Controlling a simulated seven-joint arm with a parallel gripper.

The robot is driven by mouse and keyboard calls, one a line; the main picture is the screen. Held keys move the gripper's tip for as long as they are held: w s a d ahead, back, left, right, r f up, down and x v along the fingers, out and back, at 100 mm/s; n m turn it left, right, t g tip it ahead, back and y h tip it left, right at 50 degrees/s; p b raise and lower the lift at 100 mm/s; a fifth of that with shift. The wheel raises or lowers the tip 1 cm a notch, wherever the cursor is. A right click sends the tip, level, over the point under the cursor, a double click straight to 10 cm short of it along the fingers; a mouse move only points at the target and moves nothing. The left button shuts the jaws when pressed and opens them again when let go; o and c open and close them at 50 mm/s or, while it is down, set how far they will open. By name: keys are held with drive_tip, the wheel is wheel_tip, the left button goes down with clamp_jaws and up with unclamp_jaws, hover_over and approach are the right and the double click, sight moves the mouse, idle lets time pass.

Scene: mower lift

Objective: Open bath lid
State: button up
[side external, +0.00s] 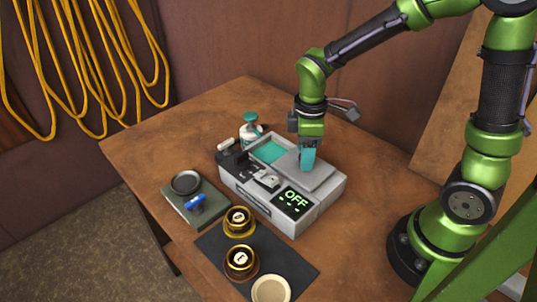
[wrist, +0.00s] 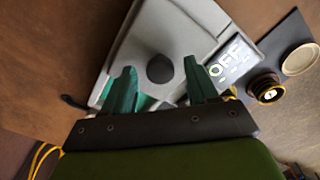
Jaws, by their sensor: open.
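The bath (side external: 262,205) is a light grey box with a lit display reading OFF. Its flat grey lid (side external: 323,179) lies over the right part of the top, and a teal area (side external: 268,152) shows uncovered at its left. In the wrist view the lid (wrist: 180,25) carries a round dark knob (wrist: 160,68). My gripper (side external: 308,158) points down over the lid, its teal fingers hiding the knob in the side view. In the wrist view my gripper (wrist: 159,67) is open, with one finger on each side of the knob and visible gaps between.
A teal-topped bottle (side external: 250,127) stands behind the bath. Two brass-and-dark pots (side external: 239,221) (side external: 241,262) and a tan disc (side external: 271,289) are on a dark mat (side external: 215,245). A grey-green block with a blue item (side external: 195,203) lies left. The table right of the bath is clear.

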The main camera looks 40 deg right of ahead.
wheel_tip(320, 180, up, 17)
idle(0.4)
drive_tip(key=shift+r, duration=2.1)
idle(0.7)
drive_tip(key=s+d, duration=0.4)
drive_tip(key=d, duration=1.2)
drive_tip(key=shift+d, duration=0.3)
drive_tip(key=shift+s, duration=0.1)
idle(0.3)
drive_tip(key=s+a+f+m+t+y, duration=0.1)
drive_tip(key=s+a+f+m+t, duration=0.1)
drive_tip(key=a+m, duration=0.4)
drive_tip(key=s+a+f+m+t+y, duration=0.1)
drive_tip(key=s+a+f+m+t, duration=0.1)
drive_tip(key=a+f+m+t, duration=0.2)
drive_tip(key=a+m+t, duration=0.1)
drive_tip(key=a+m, duration=0.2)
drive_tip(key=a, duration=0.3)
drive_tip(key=shift+s+a+f, duration=0.15)
drive_tip(key=shift+s+f, duration=0.05)
drive_tip(key=shift+f, duration=0.05)
